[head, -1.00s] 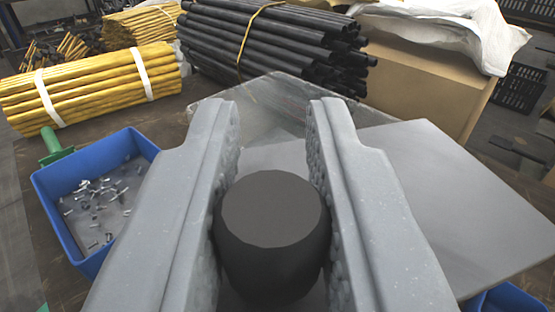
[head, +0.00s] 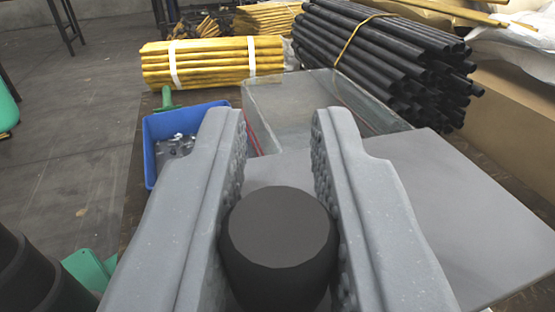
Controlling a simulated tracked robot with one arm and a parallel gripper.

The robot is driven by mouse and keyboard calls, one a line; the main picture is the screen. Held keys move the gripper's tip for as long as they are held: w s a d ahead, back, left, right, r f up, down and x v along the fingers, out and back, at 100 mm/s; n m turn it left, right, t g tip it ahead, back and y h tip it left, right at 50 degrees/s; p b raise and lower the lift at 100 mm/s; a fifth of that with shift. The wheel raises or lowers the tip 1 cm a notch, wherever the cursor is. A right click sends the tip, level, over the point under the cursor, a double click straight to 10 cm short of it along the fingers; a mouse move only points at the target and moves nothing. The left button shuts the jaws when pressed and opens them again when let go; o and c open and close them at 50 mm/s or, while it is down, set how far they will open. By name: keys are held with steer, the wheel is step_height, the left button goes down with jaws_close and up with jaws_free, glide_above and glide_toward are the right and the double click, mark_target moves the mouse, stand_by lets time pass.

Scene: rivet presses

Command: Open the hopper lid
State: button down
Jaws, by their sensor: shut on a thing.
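My gripper (head: 278,135) is shut on a dark, rounded knob (head: 279,235) with a flat top, one finger on each side. The knob stands on a flat grey plate, the lid (head: 450,195), which extends to the right beneath the fingers. Beyond the lid is a clear-walled hopper (head: 275,100), its far part uncovered. The lid hides its near part. I cannot tell whether the lid still touches the hopper's rim.
A blue bin (head: 150,150) with small metal pieces stands left of the hopper. Yellow rods (head: 210,62) and black tubes (head: 385,60) lie behind. A cardboard box (head: 515,110) is at right. Dark cylindrical forms (head: 25,275) are at lower left.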

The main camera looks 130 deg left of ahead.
steer(key=shift+s+f, duration=0.1)
steer(key=shift+s, duration=0.05)
steer(key=c, duration=1.3)
jaws_free()
step_height(320, 180, up, 4)
steer(key=shift+d+f+p, duration=0.1)
steer(key=shift+f+p, duration=0.1)
steer(key=shift+p, duration=0.4)
steer(key=s+d+p, duration=0.3)
steer(key=s+p, duration=0.2)
steer(key=s, duration=0.2)
steer(key=s+d+r+p, duration=0.1)
steer(key=s+d+p, duration=0.2)
steer(key=s+p, duration=0.2)
steer(key=shift+s+r, duration=0.2)
steer(key=shift+s, duration=1.1)
steer(key=shift+d, duration=0.1)
